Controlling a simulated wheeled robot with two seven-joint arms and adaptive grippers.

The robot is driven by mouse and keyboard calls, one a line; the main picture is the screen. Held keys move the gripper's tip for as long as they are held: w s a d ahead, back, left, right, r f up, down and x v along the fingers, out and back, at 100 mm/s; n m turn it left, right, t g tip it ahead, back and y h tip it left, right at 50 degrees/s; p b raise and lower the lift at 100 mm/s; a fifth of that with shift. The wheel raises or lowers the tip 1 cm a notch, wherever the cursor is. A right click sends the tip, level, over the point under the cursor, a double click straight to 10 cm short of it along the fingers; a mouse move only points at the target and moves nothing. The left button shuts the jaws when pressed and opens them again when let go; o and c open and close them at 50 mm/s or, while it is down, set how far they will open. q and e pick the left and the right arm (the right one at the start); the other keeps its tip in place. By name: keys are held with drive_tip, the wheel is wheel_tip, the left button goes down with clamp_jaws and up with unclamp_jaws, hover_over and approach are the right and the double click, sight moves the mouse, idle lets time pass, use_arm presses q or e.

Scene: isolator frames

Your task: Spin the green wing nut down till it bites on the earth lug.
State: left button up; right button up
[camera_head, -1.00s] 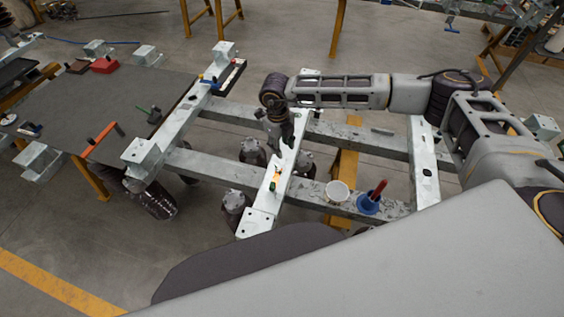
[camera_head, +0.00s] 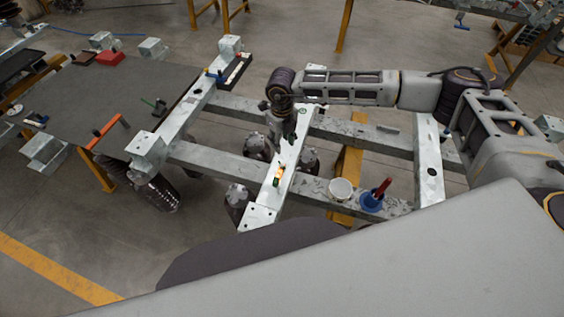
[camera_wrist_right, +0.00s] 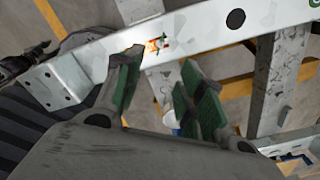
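A small copper-coloured piece with a green part (camera_head: 278,175), seemingly the earth lug and wing nut, sits on top of the pale middle beam (camera_head: 259,215). In the right wrist view the lug and nut (camera_wrist_right: 157,44) look small and orange and green; the nut's wings are too small to make out. My right gripper (camera_head: 289,137) is above the same beam, farther back than the lug. In the wrist view its green-padded fingers (camera_wrist_right: 160,68) are spread with nothing between them, and the lug lies just beyond the left fingertip. My left gripper is not recognisable in either view.
A white cup (camera_head: 341,190) and a blue holder with a red handle (camera_head: 372,201) stand on the front rail, right of the lug. Dark isolators (camera_head: 238,202) stand below the beam. A grey table (camera_head: 120,90) with red and orange items is at left.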

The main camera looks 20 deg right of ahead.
sight(282, 165)
drive_tip(key=shift+f+p, duration=1)
drive_tip(key=shift+f, duration=5.85)
clamp_jaws()
